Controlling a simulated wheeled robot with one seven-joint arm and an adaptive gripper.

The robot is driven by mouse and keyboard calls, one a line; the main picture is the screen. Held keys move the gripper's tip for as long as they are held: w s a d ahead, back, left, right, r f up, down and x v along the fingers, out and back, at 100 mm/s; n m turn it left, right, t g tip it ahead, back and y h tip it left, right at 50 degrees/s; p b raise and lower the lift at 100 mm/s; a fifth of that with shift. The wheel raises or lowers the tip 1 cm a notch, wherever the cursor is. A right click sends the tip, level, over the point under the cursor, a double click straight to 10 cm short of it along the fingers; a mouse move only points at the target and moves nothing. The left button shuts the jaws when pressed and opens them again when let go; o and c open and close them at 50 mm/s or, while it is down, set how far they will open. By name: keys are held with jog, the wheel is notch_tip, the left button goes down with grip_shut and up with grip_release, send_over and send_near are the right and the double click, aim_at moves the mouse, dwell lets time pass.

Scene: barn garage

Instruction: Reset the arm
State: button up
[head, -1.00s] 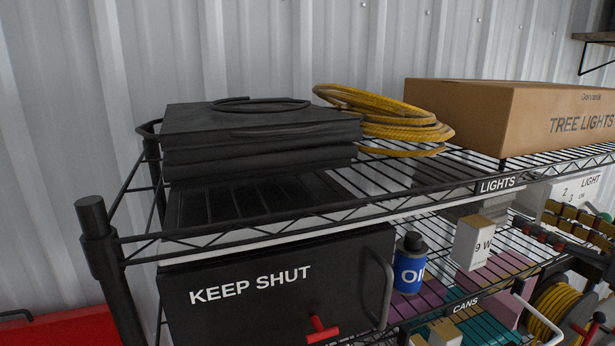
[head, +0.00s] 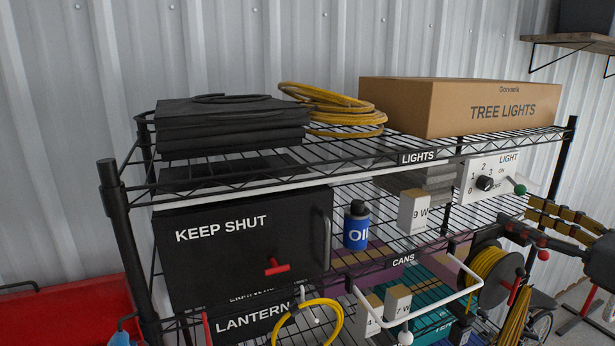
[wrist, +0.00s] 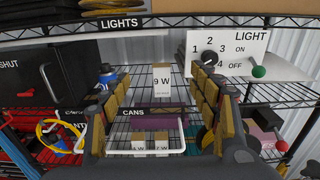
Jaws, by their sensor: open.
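My gripper (head: 518,214) reaches in from the right edge of the head view, in front of the wire shelf rack (head: 370,188). Its dark fingers carry yellow pads. In the wrist view the gripper (wrist: 163,88) is open, with its two fingers apart and nothing between them. A white box marked 9 W (wrist: 161,82) shows in the gap, standing farther back on the shelf. Part of my arm at the right is cut off by the head view's edge.
A LIGHT panel (head: 503,178) with a dial and green-knobbed lever is close to my gripper. A cable reel (head: 487,272) and white handle bar (head: 432,303) are below. A blue oil can (head: 356,228), black KEEP SHUT box (head: 240,250) and TREE LIGHTS carton (head: 470,108) are on the rack.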

jog(key=s+a+f+n+g, duration=0.2)
jog(key=a+f+n+g, duration=0.65)
jog(key=a+f, duration=0.75)
jog(key=s+a+f+n+g+h, duration=0.1)
jog(key=s+a+f+n+g, duration=0.1)
jog(key=s+a+f+n, duration=0.65)
jog(key=s+d+f+n+h, duration=0.2)
jog(key=s+f+n+h, duration=0.3)
jog(key=n, duration=0.9)
notch_tip(320, 180, down, 34)
jog(key=n+b, duration=0.1)
jog(key=b, duration=3.4)
jog(key=shift+s+d+g, duration=0.3)
jog(key=shift+d+g, duration=0.05)
jog(key=shift+g, duration=0.1)
